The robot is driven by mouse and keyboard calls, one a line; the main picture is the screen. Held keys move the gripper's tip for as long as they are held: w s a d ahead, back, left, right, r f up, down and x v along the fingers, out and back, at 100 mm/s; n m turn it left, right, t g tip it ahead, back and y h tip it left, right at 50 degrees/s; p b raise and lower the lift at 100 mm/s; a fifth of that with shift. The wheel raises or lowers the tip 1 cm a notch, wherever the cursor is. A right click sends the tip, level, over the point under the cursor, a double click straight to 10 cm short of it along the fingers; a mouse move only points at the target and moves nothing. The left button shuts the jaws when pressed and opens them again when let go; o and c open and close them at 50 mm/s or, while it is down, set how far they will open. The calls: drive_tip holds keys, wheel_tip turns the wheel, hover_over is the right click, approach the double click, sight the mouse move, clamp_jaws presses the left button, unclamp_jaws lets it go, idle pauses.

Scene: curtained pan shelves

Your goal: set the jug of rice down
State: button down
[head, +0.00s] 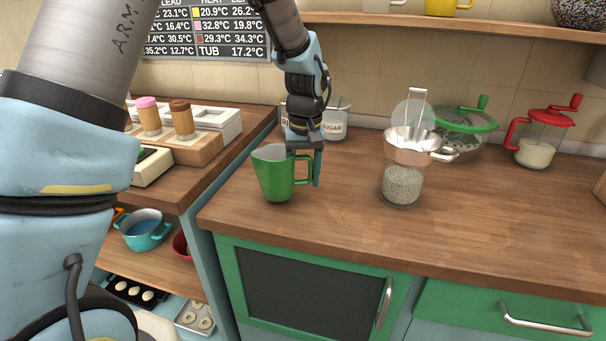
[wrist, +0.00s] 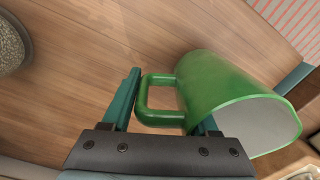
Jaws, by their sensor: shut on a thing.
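The green jug (head: 273,176) is upright or nearly so at the left end of the wooden counter. Its base is at or just above the top; I cannot tell if it touches. My gripper (head: 304,168) points down at the jug's right side and is shut on its handle. In the wrist view the jug (wrist: 222,88) has its handle between my gripper's fingers (wrist: 160,98). The right finger is partly hidden by the jug. A pale inside shows at the mouth; I cannot make out rice in it.
A glass jar of pale grains (head: 403,187) with a metal pan-like funnel (head: 408,147) on it stands to the right. Behind are a sugar canister (head: 335,122), a green-rimmed bowl (head: 462,130) and a red-lidded jar (head: 536,150).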

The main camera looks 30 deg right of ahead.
sight(304, 156)
drive_tip(key=shift+f, duration=0.1)
drive_tip(key=shift+f+b, duration=0.4)
drive_tip(key=shift+f, duration=0.2)
drive_tip(key=shift+f, duration=0.25)
idle(0.5)
drive_tip(key=shift+c, duration=0.4)
unclamp_jaws()
wheel_tip(304, 156, up, 11)
drive_tip(key=b, duration=0.2)
drive_tip(key=shift+s+d+f+b, duration=0.1)
drive_tip(key=shift+d+f+b, duration=0.05)
drive_tip(key=shift+b, duration=0.15)
clamp_jaws()
idle(0.7)
